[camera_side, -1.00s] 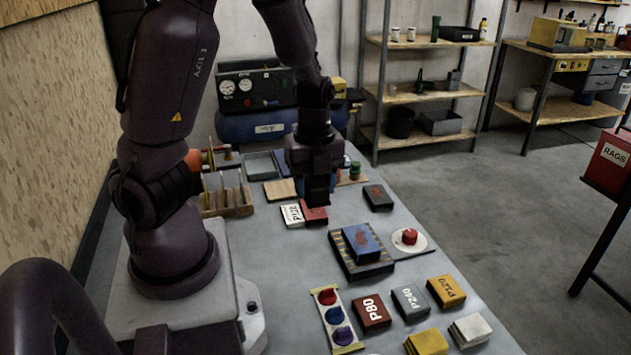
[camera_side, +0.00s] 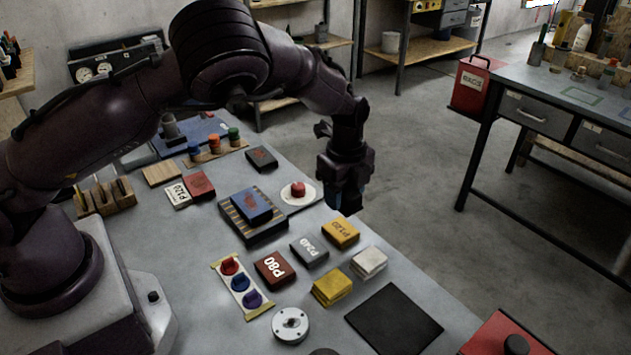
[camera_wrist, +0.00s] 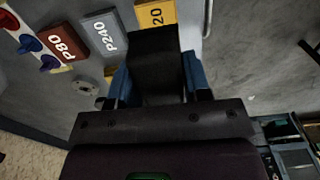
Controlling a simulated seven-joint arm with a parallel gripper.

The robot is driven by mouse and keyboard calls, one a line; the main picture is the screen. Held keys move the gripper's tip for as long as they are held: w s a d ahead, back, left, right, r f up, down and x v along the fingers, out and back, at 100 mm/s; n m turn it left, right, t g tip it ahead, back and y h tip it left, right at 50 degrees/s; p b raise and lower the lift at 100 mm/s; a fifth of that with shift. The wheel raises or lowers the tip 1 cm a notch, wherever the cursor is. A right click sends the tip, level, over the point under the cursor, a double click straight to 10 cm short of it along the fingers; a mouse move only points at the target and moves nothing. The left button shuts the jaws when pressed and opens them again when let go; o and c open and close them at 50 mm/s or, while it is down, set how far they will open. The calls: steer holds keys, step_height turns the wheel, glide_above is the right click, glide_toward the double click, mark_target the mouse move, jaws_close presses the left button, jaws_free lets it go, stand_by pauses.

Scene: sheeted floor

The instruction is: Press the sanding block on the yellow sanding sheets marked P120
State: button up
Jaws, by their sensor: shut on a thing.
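The yellow sanding sheets marked P120 (camera_side: 340,233) lie on the grey table near its right edge, beside the grey P240 stack (camera_side: 309,251). In the wrist view the yellow stack (camera_wrist: 157,14) shows at the top, its label partly cut off. My gripper (camera_side: 346,206) hangs in the air behind and above the yellow P120 stack, apart from it. In the wrist view my gripper (camera_wrist: 160,82) has blue fingers either side of a dark block (camera_wrist: 156,68), which I take as the sanding block. The block's underside is hidden.
The brown P80 stack (camera_side: 275,269), a plain yellow stack (camera_side: 332,287) and a white stack (camera_side: 369,262) stand close by. A red button on a white disc (camera_side: 299,191) and a slotted tray with a blue block (camera_side: 254,221) are to the left. A black mat (camera_side: 394,319) lies in front.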

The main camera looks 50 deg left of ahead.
mark_target(341, 229)
steer(key=shift+f, duration=2.95)
steer(key=shift+f, duration=0.65)
steer(key=shift+r, duration=0.1)
steer(key=shift+r, duration=3.5)
